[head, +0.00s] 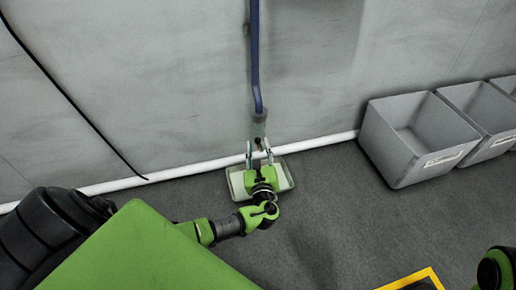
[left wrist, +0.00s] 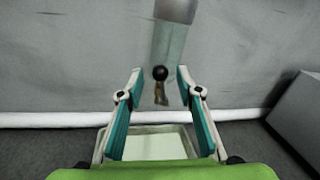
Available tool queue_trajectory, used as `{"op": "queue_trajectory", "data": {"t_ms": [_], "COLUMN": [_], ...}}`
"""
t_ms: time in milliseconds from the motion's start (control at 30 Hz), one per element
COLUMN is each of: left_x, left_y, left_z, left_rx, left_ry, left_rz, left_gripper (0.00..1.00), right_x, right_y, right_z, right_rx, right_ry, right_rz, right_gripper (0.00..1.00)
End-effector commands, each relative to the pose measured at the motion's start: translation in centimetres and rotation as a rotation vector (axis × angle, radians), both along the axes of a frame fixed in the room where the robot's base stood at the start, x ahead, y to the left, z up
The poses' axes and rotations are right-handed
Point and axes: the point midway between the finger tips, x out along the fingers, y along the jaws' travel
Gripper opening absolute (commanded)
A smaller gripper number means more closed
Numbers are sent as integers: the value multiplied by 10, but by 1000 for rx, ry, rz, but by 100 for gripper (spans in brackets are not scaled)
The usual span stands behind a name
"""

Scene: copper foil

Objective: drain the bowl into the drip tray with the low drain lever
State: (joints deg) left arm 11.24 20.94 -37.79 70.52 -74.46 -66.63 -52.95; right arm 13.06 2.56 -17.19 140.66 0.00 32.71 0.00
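A dark blue pipe (head: 255,55) runs down the wall to a grey fitting (head: 259,125). In the left wrist view a pale translucent piece (left wrist: 168,42) hangs there, with a black ball knob (left wrist: 160,73) and a small brass-coloured part (left wrist: 160,94) below it; the knob looks like the drain lever's end. My left gripper (head: 260,148) is open, its fingers either side of the knob in the picture, with gaps on both sides. How far the knob lies from the fingertips is unclear. The cream drip tray (head: 285,180) lies on the floor under my gripper. The bowl is not in view.
Grey open bins (head: 400,150) stand along the wall at the right. A white pipe (head: 205,167) runs along the wall's foot. A black cable (head: 75,105) hangs at the left. A yellow-edged object (head: 412,278) shows at the bottom. The floor between is clear.

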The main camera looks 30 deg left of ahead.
Motion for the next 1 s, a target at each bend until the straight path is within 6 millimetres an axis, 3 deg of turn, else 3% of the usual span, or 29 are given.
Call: {"op": "queue_trajectory", "data": {"t_ms": [200, 467, 600, 1000], "left_x": [11, 12, 12, 9], "left_y": [9, 9, 9, 10], "left_z": [0, 1, 0, -3], "left_rx": [1, -1, 0, -26], "left_ry": [-1, -1, 0, -29], "left_rz": [-1, -1, -1, -1], "left_gripper": [33, 33, 0, 0], "right_x": [-4, -4, -4, -3], "right_y": [1, 1, 1, 1], "right_z": [2, 3, 3, -2], "right_rx": [-1, -2, -2, -4], "right_ry": [-20, -21, -21, -15], "right_rz": [-2, -2, -1, -1], "right_gripper": [40, 40, 40, 40]}}
